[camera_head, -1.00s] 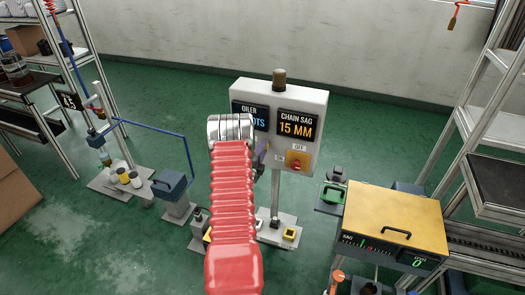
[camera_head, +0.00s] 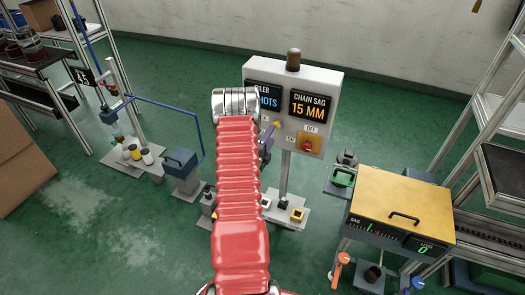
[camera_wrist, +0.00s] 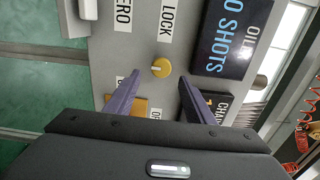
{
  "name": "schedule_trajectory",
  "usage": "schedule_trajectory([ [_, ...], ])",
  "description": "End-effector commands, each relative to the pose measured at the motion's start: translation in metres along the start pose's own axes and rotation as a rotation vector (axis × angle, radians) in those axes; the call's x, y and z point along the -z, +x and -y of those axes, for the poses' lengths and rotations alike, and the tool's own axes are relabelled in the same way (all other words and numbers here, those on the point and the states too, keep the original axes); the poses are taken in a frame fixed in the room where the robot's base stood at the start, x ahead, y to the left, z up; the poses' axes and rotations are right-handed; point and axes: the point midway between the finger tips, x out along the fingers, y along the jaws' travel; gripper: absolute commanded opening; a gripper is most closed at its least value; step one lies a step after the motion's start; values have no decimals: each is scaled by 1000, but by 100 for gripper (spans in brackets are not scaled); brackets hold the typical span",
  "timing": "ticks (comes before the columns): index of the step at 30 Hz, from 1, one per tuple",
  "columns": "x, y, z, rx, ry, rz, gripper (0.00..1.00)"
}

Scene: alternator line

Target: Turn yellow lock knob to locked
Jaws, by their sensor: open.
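The yellow lock knob (camera_wrist: 161,67) is a small round knob with a pale line across its face. It sits on the grey panel (camera_wrist: 185,52), beside a white LOCK label (camera_wrist: 167,20). In the head view the knob (camera_head: 277,124) is a small yellow spot right of my red arm. My gripper (camera_wrist: 158,86) is open, its two purple fingers spread towards the panel. In the wrist view the knob shows between and just beyond the fingertips, with no visible contact. In the head view my arm hides most of the gripper; one purple finger (camera_head: 266,142) shows.
The panel also carries a shots display (camera_wrist: 232,38), a chain sag display (camera_head: 311,107) and a red switch on a yellow plate (camera_head: 309,148). A yellow-topped machine (camera_head: 402,205) stands right. Green floor is open at left front.

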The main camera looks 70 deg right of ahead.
Motion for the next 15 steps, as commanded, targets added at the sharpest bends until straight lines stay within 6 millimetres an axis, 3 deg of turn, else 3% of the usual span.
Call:
schedule_trajectory([
  [9, -1, -56, -1, -3, -1, 1, 49],
  [15, 0, -81, -1, -2, 0, 0, 49],
])
